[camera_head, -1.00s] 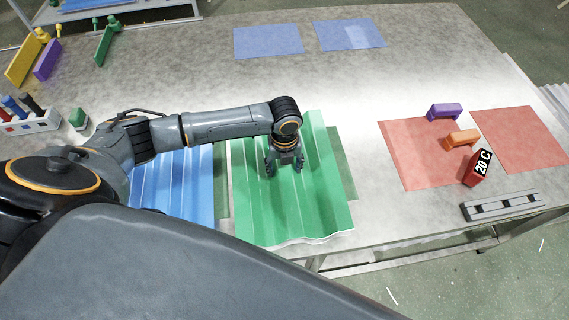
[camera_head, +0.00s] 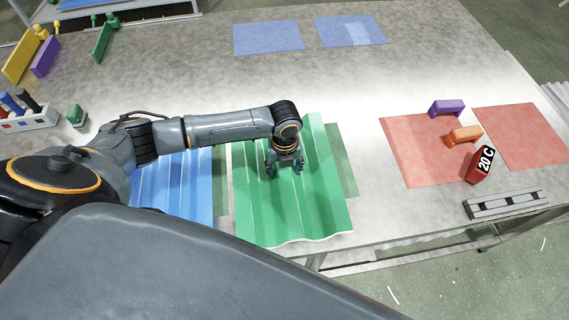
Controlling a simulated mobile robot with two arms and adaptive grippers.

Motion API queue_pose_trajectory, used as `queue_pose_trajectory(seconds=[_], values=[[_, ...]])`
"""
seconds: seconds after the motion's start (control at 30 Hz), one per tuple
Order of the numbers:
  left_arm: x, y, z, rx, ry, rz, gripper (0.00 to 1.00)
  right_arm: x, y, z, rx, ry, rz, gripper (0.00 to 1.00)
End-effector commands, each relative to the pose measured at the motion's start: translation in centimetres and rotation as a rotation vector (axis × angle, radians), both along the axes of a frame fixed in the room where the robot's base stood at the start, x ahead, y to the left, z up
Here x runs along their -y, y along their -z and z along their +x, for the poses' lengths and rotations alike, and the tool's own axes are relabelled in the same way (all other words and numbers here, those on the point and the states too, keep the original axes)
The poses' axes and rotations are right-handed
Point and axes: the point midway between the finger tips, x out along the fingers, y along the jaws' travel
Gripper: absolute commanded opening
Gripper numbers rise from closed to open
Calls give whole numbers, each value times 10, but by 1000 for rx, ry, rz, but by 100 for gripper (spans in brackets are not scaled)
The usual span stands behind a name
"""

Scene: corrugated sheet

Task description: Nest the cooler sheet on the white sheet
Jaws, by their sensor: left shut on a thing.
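A green corrugated sheet (camera_head: 316,205) lies in the front middle of the table, its ridges running from back to front. A thin white edge (camera_head: 228,160) shows along its left side and a narrow pale rim along its front; most of whatever lies under it is hidden. My left gripper (camera_head: 284,170) points down at the middle of the green sheet and is shut on it; the fingertips are small in view. A blue corrugated sheet (camera_head: 185,190) lies to the left, partly hidden by my left arm. My right gripper is not in view.
Dark green mats (camera_head: 346,175) show beside the sheets. On the right are red mats (camera_head: 408,165), a purple block (camera_head: 447,108), an orange block (camera_head: 463,136), a red "20 C" block (camera_head: 480,164) and a grey slotted bar (camera_head: 505,203). Blue mats (camera_head: 268,38) lie at the back.

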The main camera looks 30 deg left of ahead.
Motion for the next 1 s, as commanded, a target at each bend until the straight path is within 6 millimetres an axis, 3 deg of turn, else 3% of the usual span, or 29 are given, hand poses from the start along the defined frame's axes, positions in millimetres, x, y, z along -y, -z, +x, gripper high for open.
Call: queue_pose_trajectory(seconds=[0.07, 0.1, 0.23, 0.67, 1.0], values=[[0, 0, 0, 1, 0, -1, 1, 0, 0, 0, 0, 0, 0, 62], [0, 0, 0, 1, 0, -1, 63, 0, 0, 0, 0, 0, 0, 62], [0, 0, 0, 1, 0, -1, 88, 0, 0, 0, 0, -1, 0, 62], [0, -7, 1, 1, 0, 0, 88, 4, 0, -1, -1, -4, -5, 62], [0, -74, 1, 6, 1, -1, 88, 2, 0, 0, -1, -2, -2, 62]])
